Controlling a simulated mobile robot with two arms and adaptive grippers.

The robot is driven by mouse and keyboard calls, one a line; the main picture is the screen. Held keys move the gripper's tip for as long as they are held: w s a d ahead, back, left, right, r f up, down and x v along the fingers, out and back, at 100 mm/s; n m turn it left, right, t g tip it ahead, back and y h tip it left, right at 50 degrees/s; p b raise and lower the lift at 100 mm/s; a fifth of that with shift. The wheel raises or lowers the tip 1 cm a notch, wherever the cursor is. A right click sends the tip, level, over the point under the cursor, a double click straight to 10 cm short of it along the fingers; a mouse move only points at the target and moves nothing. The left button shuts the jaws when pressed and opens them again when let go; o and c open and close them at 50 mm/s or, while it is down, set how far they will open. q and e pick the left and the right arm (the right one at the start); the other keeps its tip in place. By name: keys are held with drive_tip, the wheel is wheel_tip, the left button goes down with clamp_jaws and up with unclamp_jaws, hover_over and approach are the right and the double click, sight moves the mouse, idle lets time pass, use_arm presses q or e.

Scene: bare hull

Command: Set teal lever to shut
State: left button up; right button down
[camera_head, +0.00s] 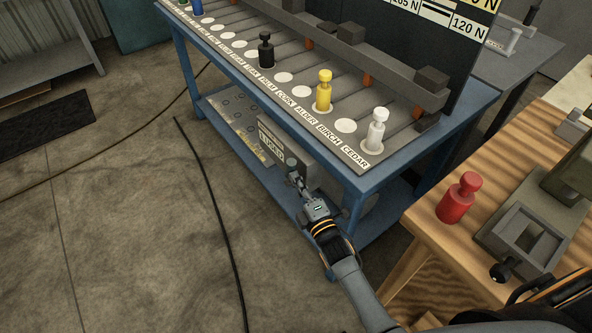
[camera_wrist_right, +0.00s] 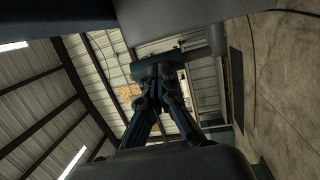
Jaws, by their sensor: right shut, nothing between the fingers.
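A grey box with a white label (camera_head: 271,142) sits on the lower shelf of the blue bench. A small rounded teal-grey end (camera_head: 291,161) shows at the box's front, apparently the teal lever. My right gripper (camera_head: 294,177) reaches up to it from below, shut and empty, its tips close to that end. In the right wrist view the shut fingers (camera_wrist_right: 158,72) point at a dark teal bar (camera_wrist_right: 157,66) lying across their tips. I cannot tell whether they touch it. The lever's pivot and setting are not clear. My left gripper is not in view.
The blue bench (camera_head: 373,184) overhangs the box and carries several coloured pegs in labelled places. A wooden table (camera_head: 425,222) on the right holds a red peg (camera_head: 457,198) and a grey fixture (camera_head: 525,233). Open floor with a black cable (camera_head: 213,195) lies to the left.

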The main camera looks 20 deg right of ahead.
drive_tip(key=shift+w+r, duration=0.1)
drive_tip(key=shift+r, duration=0.15)
drive_tip(key=shift+w+a+r, duration=0.2)
drive_tip(key=shift+w+r, duration=0.05)
drive_tip(key=shift+w, duration=0.2)
drive_tip(key=shift+w+r, duration=0.1)
idle(0.4)
